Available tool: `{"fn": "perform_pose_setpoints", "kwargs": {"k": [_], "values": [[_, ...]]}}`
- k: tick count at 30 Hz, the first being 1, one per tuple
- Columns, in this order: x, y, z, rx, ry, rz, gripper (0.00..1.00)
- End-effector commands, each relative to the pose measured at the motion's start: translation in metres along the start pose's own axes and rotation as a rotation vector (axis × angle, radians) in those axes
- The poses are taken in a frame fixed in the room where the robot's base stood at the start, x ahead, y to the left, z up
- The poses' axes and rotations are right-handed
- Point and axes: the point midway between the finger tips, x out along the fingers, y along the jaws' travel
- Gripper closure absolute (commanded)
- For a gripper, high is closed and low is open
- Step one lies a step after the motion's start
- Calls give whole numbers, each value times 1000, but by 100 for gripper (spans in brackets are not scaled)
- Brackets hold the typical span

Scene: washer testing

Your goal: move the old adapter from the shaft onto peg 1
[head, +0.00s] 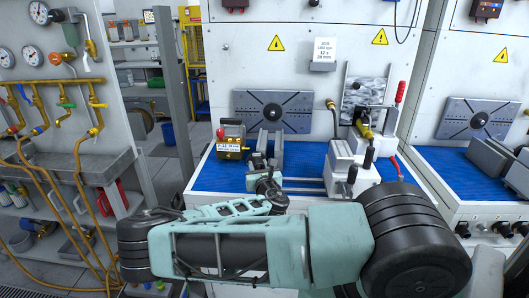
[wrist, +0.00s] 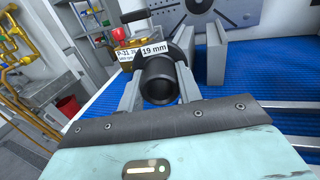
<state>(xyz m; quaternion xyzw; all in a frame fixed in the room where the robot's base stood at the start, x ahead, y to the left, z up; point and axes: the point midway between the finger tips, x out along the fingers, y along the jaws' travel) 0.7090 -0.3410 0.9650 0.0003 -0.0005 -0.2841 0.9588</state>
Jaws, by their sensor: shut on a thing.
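My gripper (wrist: 160,84) is shut on a dark, hollow, cylindrical adapter (wrist: 158,78), whose open round end faces the wrist camera. A white "19 mm" tag (wrist: 153,49) shows just above it. In the head view my gripper (head: 262,165) is over the left part of the blue bench top, and the adapter is too small and covered to make out. I cannot tell from these frames which part is the shaft or which is peg 1. The adapter's far end is hidden.
A boxed unit with a yellow base and red knob (head: 231,140) stands to the left. Grey upright blocks (wrist: 216,48) stand close on the right, before a slotted plate (head: 272,111). A white fixture (head: 350,160) stands further right. Blue matting (head: 210,178) is bare at front left.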

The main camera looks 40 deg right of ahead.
Motion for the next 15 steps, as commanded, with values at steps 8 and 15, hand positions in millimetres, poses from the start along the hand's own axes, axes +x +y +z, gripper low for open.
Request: {"fn": "perform_pose_setpoints", "kwargs": {"k": [8, 15], "values": [[-101, 62, -43, -7, 3, 279, 100], [-153, 93, -65, -1, 0, 421, 100]]}}
